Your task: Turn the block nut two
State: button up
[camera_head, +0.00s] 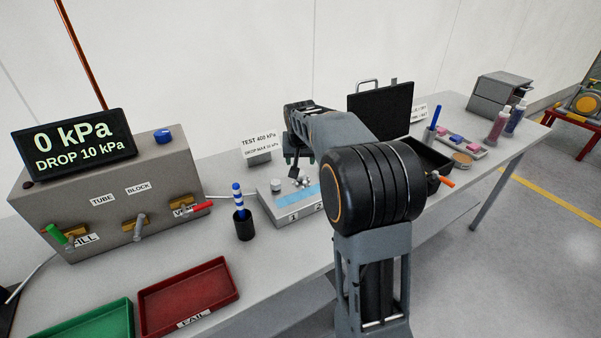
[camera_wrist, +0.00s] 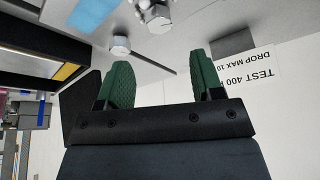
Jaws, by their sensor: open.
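The grey test block (camera_head: 288,208) with a blue strip sits on the bench, partly behind my arm, with small number labels on its front. A silver fitting (camera_head: 276,186) stands at its left, and more metal fittings (camera_head: 301,181) sit near its back. In the wrist view, a silver hex nut (camera_wrist: 121,45) has a thin dark rod running from it toward the fingers; a larger fitting (camera_wrist: 158,18) is beyond. I cannot tell which nut is number two. My gripper (camera_wrist: 163,75) has green fingers, open and empty, apart from the nut. In the head view my gripper (camera_head: 291,156) is above the block's back side.
A pressure box (camera_head: 115,205) with a 0 kPa display stands left. A black cup (camera_head: 243,224) with a blue-striped tool is left of the block. Red (camera_head: 188,297) and green (camera_head: 85,318) trays lie in front. A TEST 400 kPa sign (camera_head: 259,142) stands behind.

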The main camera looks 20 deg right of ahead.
aim_at(300, 173)
jog(key=x, duration=0.9)
jog(key=c, duration=0.9)
